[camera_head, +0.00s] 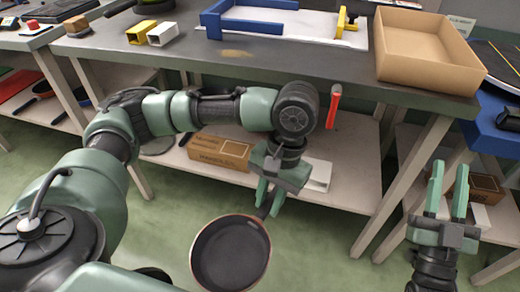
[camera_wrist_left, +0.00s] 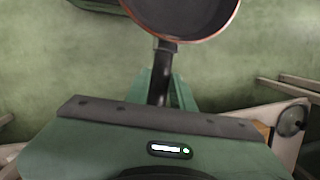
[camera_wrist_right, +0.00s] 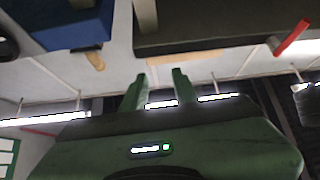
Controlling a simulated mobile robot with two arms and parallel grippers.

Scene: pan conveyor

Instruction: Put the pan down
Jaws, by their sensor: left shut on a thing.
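A round dark pan (camera_head: 231,253) with a copper-brown rim hangs in the air over the green floor in the head view. My left gripper (camera_head: 268,205) is shut on its black handle, in front of the bench's lower shelf. In the left wrist view the pan (camera_wrist_left: 185,12) is cut off by the top edge, and its handle (camera_wrist_left: 161,75) runs down between the fingers of my left gripper (camera_wrist_left: 162,95). My right gripper (camera_head: 449,190) is raised at the right, fingers apart and empty. Its parted fingers (camera_wrist_right: 158,85) also show in the right wrist view.
A grey workbench (camera_head: 290,65) stands ahead, holding a cardboard box (camera_head: 425,55), a blue frame (camera_head: 212,22) and yellow blocks (camera_head: 141,32). Its lower shelf (camera_head: 340,150) carries a carton (camera_head: 219,151). A red-handled item (camera_head: 333,107) hangs at the bench edge. Green floor (camera_head: 330,255) is open in front.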

